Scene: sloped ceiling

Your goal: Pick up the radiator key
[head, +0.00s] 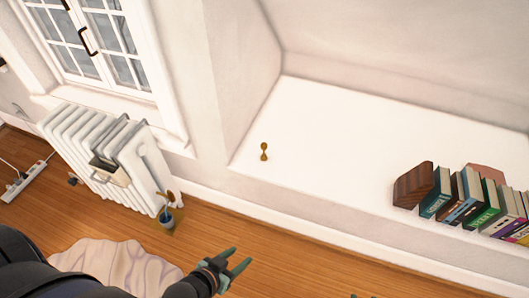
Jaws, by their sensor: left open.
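A small brass-brown object with a narrow waist, which looks like the radiator key (264,151), stands on the white ledge (330,150) near its left front corner. My left gripper (241,256) is open and empty. It shows below the key in the picture, over the wooden floor and clearly apart from the key.
A row of books (485,205) with a dark wooden bookend (413,186) stands at the ledge's right. A white radiator (112,160) is under the window. The ledge around the key is clear.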

